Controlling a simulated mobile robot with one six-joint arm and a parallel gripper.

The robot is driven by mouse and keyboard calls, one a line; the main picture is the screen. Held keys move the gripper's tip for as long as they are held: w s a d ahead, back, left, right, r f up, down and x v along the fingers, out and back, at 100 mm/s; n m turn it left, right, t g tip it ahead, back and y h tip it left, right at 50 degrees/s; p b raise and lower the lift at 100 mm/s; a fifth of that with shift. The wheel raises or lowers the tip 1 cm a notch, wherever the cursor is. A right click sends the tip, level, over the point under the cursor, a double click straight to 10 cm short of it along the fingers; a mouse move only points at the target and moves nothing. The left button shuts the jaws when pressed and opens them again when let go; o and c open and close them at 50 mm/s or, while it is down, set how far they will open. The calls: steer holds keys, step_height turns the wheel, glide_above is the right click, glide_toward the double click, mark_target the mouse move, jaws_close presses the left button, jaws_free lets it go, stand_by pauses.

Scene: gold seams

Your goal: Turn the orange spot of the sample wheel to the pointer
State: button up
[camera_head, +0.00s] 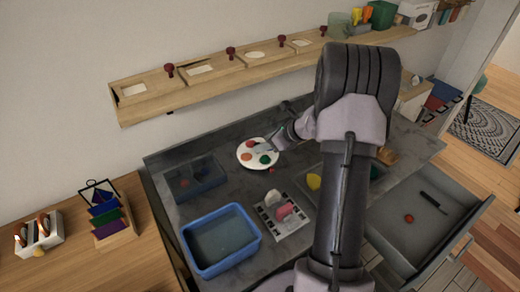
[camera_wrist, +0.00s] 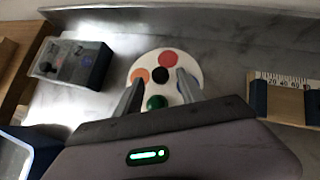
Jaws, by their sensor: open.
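The sample wheel (camera_head: 258,165) is a white disc with coloured spots, lying on the dark counter. I cannot make out the pointer.
A dark bin (camera_head: 194,178) and a blue tub (camera_head: 221,240) stand left of the wheel. A white tray (camera_head: 283,215) with small items lies in front. A wooden ledge (camera_head: 220,72) runs along the wall behind. A drawer (camera_head: 420,215) stands open at right.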

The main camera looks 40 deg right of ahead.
steer(key=shift+x, duration=1.35)
steer(key=shift+c, duration=0.3)
jaws_close()
